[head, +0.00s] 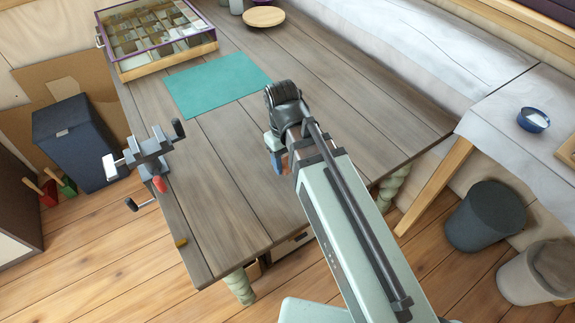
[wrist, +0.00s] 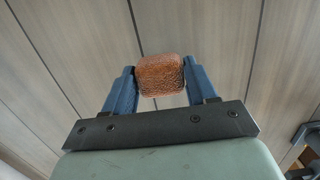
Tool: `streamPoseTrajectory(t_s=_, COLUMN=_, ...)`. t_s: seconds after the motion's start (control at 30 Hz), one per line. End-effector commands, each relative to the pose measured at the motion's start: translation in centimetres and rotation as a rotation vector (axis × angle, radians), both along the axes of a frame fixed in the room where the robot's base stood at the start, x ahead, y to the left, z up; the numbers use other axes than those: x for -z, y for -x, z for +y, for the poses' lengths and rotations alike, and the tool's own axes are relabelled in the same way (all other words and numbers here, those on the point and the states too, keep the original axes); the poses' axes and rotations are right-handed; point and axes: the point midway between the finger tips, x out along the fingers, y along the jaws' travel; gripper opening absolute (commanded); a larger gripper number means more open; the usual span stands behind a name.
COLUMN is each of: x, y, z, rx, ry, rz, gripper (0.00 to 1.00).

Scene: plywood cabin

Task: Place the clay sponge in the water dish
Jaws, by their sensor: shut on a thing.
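The clay sponge (wrist: 160,75) is a small orange-brown block with a rough texture. In the wrist view my gripper (wrist: 159,82) has its two blue fingers shut on it, one on each side. The grey planks of the table show behind it. In the head view my gripper (head: 280,163) is over the table, partly hidden by my arm, and the sponge cannot be made out clearly there. A small blue bowl with a pale inside, which looks like the water dish (head: 533,120), stands on the white-covered surface at the right.
The wooden table (head: 225,190) is mostly bare near the gripper. A teal mat (head: 217,84) and a sectioned display case (head: 155,35) lie at its far end. A metal clamp (head: 150,158) is on the left edge. Two bins (head: 486,216) stand on the floor at right.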

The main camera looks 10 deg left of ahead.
Motion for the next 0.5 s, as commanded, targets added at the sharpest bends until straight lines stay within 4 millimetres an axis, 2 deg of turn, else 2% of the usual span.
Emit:
streamPoseTrajectory(t_s=0.2, x=-3.2, y=-0.1, z=0.1, rx=0.0, ry=-0.001, rz=-0.002, gripper=0.23)
streamPoseTrajectory(t_s=0.5, x=-6.1, y=0.0, z=0.0, rx=0.0, ry=0.0, rz=0.0, gripper=0.23)
